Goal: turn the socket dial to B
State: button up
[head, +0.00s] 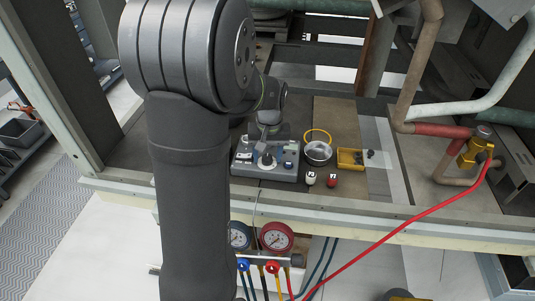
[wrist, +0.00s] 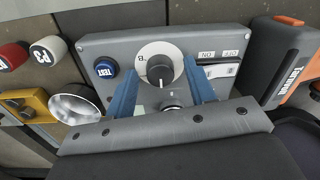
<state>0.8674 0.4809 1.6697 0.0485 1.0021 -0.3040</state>
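The socket dial (wrist: 160,64) is a grey knob on a white disc, set on a grey control box (wrist: 105,48). In the wrist view the knob's white line points down in the picture, and a letter that looks like B shows upside down at the disc's left. My gripper (wrist: 160,75) is open, its two blue fingers on either side of the dial; whether they touch it I cannot tell.
A blue test button (wrist: 105,69) and an ON/OFF switch (wrist: 218,71) flank the dial. A black and orange meter (wrist: 284,60) stands close by.

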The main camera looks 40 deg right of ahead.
jog(key=c, duration=0.9)
jog(key=shift+c, duration=0.2)
jog(key=shift+m, duration=0.3)
jog(key=m, duration=0.9)
jog(key=shift+m, duration=0.4)
jog(key=m, duration=0.6)
jog(key=shift+h, duration=0.3)
jog(key=m, duration=0.7)
jog(key=shift+a, duration=0.1)
jog(key=shift+m, duration=0.3)
